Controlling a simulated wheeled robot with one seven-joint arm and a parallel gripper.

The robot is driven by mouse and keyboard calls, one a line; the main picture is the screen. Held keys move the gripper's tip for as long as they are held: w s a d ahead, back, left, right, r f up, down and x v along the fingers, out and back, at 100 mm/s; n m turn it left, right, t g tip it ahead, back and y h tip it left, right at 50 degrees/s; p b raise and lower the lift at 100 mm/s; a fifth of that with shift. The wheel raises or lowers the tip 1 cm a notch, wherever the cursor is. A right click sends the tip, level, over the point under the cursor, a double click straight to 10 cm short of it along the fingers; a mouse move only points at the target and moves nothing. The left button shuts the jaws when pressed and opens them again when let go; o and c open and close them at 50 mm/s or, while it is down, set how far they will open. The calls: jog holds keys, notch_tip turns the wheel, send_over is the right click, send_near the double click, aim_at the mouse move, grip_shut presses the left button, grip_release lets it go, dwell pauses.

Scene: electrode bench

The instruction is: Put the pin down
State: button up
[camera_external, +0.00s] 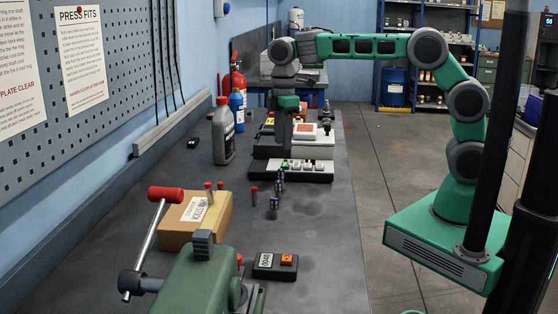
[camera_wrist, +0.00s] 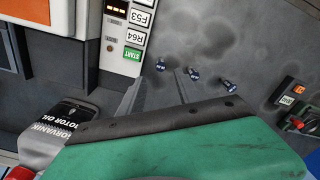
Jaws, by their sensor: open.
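My gripper (camera_external: 286,112) points down at the far end of the bench, beside the control box. Its jaws are open, and I see nothing held between them. In the wrist view, three small dark blue pin-like pieces (camera_wrist: 160,65), (camera_wrist: 193,73) and (camera_wrist: 229,87) are in a row over the bare bench. They also show as dark patterned pieces (camera_external: 274,207) in the external view, right of the cardboard box. I cannot tell which piece is the task's pin.
The control box (camera_external: 290,170) has a green START button (camera_wrist: 133,54). A grey motor oil bottle (camera_external: 222,132) stands left of my gripper. Nearer are a cardboard box (camera_external: 195,220), a green vise (camera_external: 195,282) and a small orange-button device (camera_external: 276,265). The bench's right side is clear.

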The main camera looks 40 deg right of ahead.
jog(key=s+d+r+m+t, duration=0.15)
jog(key=d+m, duration=0.25)
jog(key=d, duration=0.4)
jog(key=s+d+m, duration=0.3)
jog(key=d, duration=0.5)
jog(key=s+d+f+m+t, duration=0.2)
jog(key=s+d+f+m, duration=0.4)
jog(key=s+d, duration=0.4)
jog(key=shift+d+f+m, duration=0.2)
jog(key=shift+d+m, duration=0.5)
jog(key=shift+m, duration=0.2)
